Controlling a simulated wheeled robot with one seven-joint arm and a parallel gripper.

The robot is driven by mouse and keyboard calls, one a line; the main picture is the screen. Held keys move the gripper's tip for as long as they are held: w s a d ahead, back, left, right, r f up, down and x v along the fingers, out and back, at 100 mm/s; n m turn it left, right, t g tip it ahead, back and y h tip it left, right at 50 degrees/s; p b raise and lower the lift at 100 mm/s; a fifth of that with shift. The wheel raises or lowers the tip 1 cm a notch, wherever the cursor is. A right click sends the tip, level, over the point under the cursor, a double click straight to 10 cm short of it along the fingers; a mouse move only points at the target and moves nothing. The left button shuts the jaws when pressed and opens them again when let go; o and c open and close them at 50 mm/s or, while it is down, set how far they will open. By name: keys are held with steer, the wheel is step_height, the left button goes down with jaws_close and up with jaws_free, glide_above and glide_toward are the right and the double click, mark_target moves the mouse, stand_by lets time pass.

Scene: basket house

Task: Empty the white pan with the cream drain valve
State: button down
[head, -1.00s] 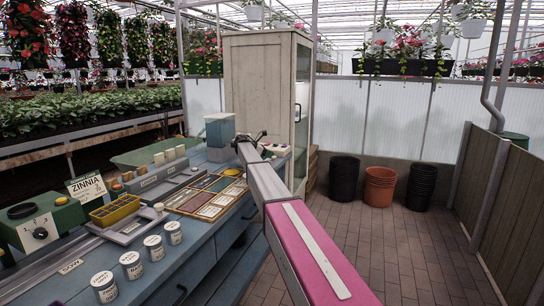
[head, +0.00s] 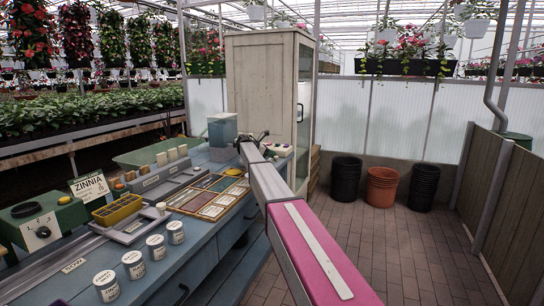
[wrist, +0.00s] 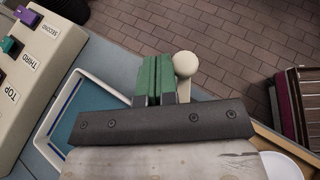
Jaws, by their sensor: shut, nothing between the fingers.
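In the wrist view, a white-rimmed pan (wrist: 69,77) with blue liquid or a blue floor lies left of my gripper, partly hidden behind it. A cream ball knob (wrist: 186,64) on a short cream stem, seemingly the drain valve's handle, stands just right of my fingertips. My gripper (wrist: 157,62) has green fingers pressed together with nothing between them. They are close beside the knob; I cannot tell if they touch it. In the head view my gripper (head: 252,138) is at the bench's far end, and the pan and valve cannot be made out.
A cream box (wrist: 38,50) with coloured buttons labelled SECOND, THIRD and TOP stands left in the wrist view. The bench (head: 205,240) holds a seed tray (head: 212,196), a yellow basket (head: 117,210) and several white jars. A tall cabinet (head: 262,90) stands behind.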

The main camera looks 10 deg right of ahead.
steer(key=shift+a, duration=0.15)
steer(key=shift+s+a, duration=0.3)
steer(key=shift+a, duration=0.3)
steer(key=shift+a, duration=0.1)
steer(key=v, duration=1)
steer(key=shift+a+r, duration=0.15)
steer(key=shift+a, duration=0.1)
